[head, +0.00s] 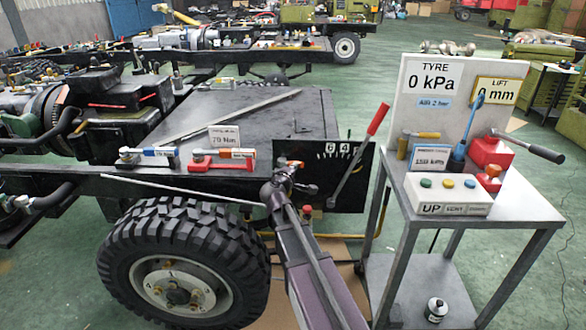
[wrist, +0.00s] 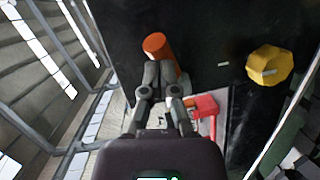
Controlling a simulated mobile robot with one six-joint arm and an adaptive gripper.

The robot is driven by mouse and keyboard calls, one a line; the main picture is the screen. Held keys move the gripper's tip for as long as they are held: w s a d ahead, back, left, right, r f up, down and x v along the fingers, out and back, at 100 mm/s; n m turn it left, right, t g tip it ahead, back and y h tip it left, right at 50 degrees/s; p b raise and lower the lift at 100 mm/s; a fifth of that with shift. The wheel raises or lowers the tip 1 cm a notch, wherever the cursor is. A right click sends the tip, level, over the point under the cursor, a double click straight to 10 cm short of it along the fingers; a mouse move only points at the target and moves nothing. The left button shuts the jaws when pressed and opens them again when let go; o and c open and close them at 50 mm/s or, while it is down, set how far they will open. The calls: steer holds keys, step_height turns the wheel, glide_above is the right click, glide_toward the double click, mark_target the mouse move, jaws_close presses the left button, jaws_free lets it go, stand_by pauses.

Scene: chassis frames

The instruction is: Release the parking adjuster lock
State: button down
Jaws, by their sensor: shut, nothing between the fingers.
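A black plate (head: 350,170) stands beside the chassis, with pale numerals along its top and a long lever with a red grip (head: 378,118). No part is clearly labelled as the parking adjuster lock. In the wrist view an orange cylinder (wrist: 155,45) sticks out from the dark plate, and a yellow knob (wrist: 268,66) sits to its right. My gripper (wrist: 167,72) is shut and empty. Its fingertips overlap the lower end of the orange cylinder; I cannot tell whether they touch it. In the head view my gripper (head: 284,178) is at the plate's left edge.
A big tyre (head: 183,265) stands left of my arm. A grey trolley (head: 405,235) with gauges, buttons and tools stands at the right. Torque wrenches (head: 222,160) lie on the chassis rail. In the wrist view a red part (wrist: 206,106) is just right of my fingers.

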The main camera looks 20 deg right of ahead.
steer(key=shift+a, duration=0.1)
steer(key=s+a+r+p, duration=0.2)
steer(key=s+a, duration=0.2)
steer(key=s, duration=0.8)
steer(key=shift+s+a, duration=0.1)
stand_by(0.7)
